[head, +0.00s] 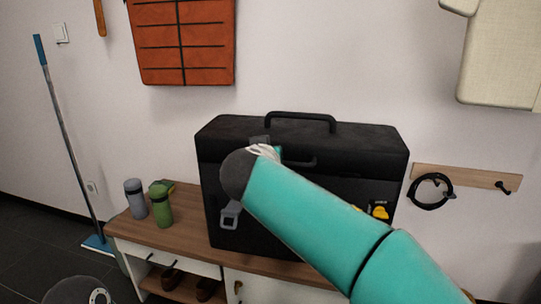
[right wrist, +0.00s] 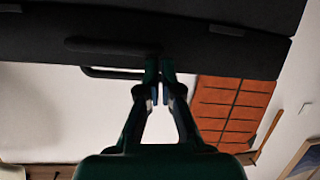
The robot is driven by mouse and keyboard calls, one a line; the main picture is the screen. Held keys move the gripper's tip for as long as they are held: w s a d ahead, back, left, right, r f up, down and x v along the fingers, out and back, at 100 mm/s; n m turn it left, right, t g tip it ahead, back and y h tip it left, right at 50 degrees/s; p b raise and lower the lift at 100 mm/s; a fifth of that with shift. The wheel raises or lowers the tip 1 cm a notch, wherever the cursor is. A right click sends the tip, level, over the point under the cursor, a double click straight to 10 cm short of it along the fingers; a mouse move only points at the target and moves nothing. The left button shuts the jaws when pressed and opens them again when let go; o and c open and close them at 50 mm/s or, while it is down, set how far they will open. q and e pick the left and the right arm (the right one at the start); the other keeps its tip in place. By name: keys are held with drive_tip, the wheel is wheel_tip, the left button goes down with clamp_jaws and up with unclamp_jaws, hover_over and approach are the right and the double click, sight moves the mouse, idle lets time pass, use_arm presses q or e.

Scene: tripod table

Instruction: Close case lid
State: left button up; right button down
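A large black case (head: 300,228) stands on the wooden bench. Its black lid (head: 365,135) has a carry handle (head: 303,115) on top. A grey latch (head: 230,214) hangs at the case's front left. My right arm crosses the front and hides much of it, so I cannot tell how far the lid is open. In the right wrist view my right gripper (right wrist: 160,72) has its fingers together, with nothing visibly held. The tips are at the dark case surface (right wrist: 220,45) beside a handle bar; contact is unclear. My left gripper is out of view.
On the bench (head: 185,222), a grey bottle (head: 135,198) and a green bottle (head: 161,207) stand left of the case. Yellow-and-black items (head: 379,210) show at the case's right. A coiled black cable (head: 431,191) hangs from a wall rack, and a mop (head: 65,130) leans at left.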

drive_tip(key=s+a+f+b, duration=0.1)
drive_tip(key=s+b, duration=0.1)
drive_tip(key=s, duration=0.7)
drive_tip(key=s+d+f+n+g+y, duration=0.1)
drive_tip(key=s+d+f+g, duration=0.15)
drive_tip(key=f, duration=0.95)
drive_tip(key=s+d+f+n+g+y+p, duration=0.1)
drive_tip(key=f+g, duration=0.3)
drive_tip(key=f, duration=0.7)
drive_tip(key=s+d+f+n+g, duration=0.1)
drive_tip(key=d+f+g, duration=0.15)
drive_tip(key=f, duration=0.95)
drive_tip(key=s+d+f+m+g+y+p, duration=0.1)
drive_tip(key=s+d+f+m+g, duration=0.1)
drive_tip(key=s+d+f, duration=0.35)
drive_tip(key=s+d+f+m+g+y, duration=0.1)
drive_tip(key=s+d+f+m, duration=0.1)
drive_tip(key=s+f, duration=0.65)
drive_tip(key=s+d+f+m+g+y+p, duration=0.1)
drive_tip(key=s+d+f+m+g, duration=0.1)
drive_tip(key=s+d+f, duration=0.35)
wheel_tip(320, 180, up, 38)
drive_tip(key=s+a+p, duration=0.1)
drive_tip(key=s+p, duration=0.1)
drive_tip(key=p, duration=3.6)
drive_tip(key=shift+s+a+f, duration=0.2)
drive_tip(key=shift+s, duration=0.1)
drive_tip(key=shift+f, duration=0.1)
